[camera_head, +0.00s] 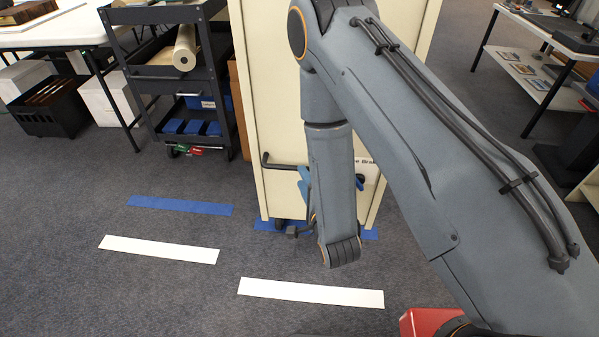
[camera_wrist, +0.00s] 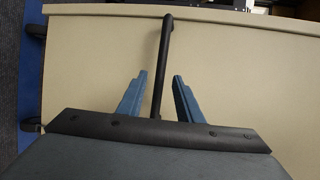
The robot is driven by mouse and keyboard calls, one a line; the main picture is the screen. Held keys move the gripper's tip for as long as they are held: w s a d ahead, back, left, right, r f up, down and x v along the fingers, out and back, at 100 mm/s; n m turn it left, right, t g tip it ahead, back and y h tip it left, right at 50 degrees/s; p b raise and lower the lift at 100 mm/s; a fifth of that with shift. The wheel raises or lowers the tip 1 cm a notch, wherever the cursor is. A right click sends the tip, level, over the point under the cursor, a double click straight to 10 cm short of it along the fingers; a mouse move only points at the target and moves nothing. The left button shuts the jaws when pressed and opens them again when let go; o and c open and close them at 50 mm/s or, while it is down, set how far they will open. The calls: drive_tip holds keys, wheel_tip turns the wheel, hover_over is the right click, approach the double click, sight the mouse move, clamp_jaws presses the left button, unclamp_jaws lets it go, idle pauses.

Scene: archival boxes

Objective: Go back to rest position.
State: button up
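My gripper (camera_wrist: 160,76) shows in the wrist view with two blue fingers spread apart. A black bar handle (camera_wrist: 165,50) on a cream panel runs between the fingers, with a gap on each side; it is not clamped. In the head view my gripper (camera_head: 303,182) is partly hidden behind my arm, low beside the front of the tall cream cabinet (camera_head: 268,100). The handle (camera_head: 282,167) also shows there, left of my forearm. My arm reaches forward and down across the right half of the head view.
A dark trolley (camera_head: 152,95) with a paper roll (camera_head: 185,47) stands left of the cabinet. Blue floor tape (camera_head: 180,206) and white strips (camera_head: 310,292) lie in front. A white table (camera_head: 50,28) stands far left, another table (camera_head: 515,75) right. The left foreground floor is clear.

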drive_tip(key=shift+s+d+r, duration=0.1)
drive_tip(key=shift+s+d, duration=0.1)
drive_tip(key=shift+s, duration=0.4)
